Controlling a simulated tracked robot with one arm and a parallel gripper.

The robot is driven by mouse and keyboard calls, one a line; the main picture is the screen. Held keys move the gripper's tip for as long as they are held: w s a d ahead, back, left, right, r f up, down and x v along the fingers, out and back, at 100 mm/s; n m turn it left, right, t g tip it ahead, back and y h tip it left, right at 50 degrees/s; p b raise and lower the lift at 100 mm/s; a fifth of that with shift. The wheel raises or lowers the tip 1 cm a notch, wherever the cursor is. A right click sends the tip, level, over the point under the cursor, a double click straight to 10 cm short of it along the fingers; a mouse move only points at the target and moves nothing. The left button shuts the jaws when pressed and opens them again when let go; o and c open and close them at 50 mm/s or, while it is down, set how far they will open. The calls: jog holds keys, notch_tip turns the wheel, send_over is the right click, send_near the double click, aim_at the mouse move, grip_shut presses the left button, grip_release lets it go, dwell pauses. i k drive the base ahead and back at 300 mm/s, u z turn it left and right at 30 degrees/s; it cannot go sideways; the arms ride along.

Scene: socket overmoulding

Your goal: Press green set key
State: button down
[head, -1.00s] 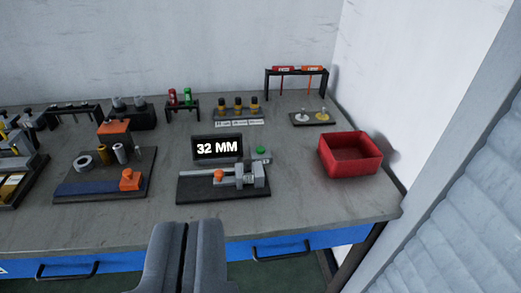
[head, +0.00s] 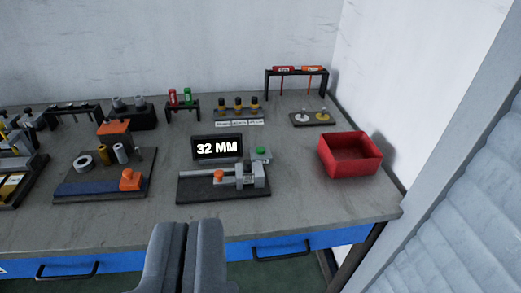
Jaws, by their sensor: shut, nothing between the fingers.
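The green set key (head: 262,151) is a small round green button on a grey block, just right of a black display (head: 217,148) that reads "32 MM". In front of them is a dark base (head: 215,194) with a grey slide fixture and an orange knob (head: 219,175). My gripper (head: 189,226) is at the bottom of the view, with its two grey fingers shut and empty. It is in front of the bench edge, nearer to me than the key and to its left, and apart from it.
A red open bin (head: 350,155) stands right of the fixture. Another fixture with an orange block (head: 131,180) is to the left. Several small racks line the back of the bench (head: 300,205). The front strip of the bench is clear.

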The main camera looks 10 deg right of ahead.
aim_at(259, 150)
jog(key=k, duration=0.65)
jog(key=z, duration=0.5)
jog(key=i, duration=1.65)
jog(key=z, duration=0.05)
